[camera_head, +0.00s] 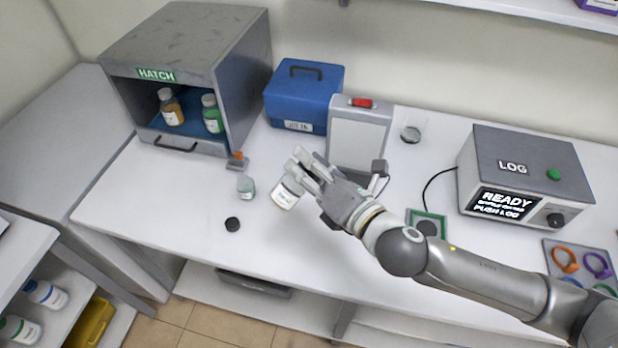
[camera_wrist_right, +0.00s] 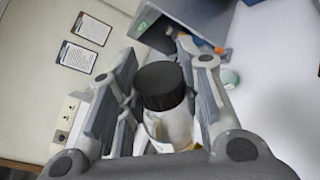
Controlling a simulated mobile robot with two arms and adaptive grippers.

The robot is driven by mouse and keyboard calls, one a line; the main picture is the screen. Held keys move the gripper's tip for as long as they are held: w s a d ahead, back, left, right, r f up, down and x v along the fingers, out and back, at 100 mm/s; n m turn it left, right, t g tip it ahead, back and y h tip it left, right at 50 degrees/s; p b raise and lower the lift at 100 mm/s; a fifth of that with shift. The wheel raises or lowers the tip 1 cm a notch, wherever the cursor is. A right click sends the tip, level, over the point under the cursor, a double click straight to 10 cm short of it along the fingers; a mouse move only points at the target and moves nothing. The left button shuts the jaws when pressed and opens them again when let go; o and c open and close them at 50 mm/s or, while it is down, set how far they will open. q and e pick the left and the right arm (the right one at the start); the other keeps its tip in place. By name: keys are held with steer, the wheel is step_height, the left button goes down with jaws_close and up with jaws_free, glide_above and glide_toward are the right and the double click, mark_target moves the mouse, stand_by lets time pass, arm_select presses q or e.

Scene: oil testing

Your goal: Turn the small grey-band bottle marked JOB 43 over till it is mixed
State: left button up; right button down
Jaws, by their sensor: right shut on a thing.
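My right gripper (camera_head: 311,172) is shut on a small bottle (camera_head: 286,193) with a white label, and holds it tilted over the bench's middle. In the right wrist view the bottle (camera_wrist_right: 172,128) shows a black cap (camera_wrist_right: 162,85) and a clear body with pale contents, between the gripper's fingers (camera_wrist_right: 165,100). The label's writing and any grey band are too small or hidden to make out. My left gripper is not in view.
A small pale green-topped container (camera_head: 246,187) and a black disc (camera_head: 232,224) lie on the bench (camera_head: 185,220) left of the gripper. A hatch box (camera_head: 215,60) holds two bottles; a blue case (camera_head: 303,97), grey-white device (camera_head: 358,135) and LOG box (camera_head: 525,175) stand behind and right.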

steer(key=shift+n, duration=1.1)
steer(key=n+h, duration=0.1)
steer(key=n, duration=0.1)
steer(key=shift+r+n, duration=0.1)
steer(key=shift+n, duration=0.2)
steer(key=n, duration=0.3)
steer(key=shift+h, duration=0.4)
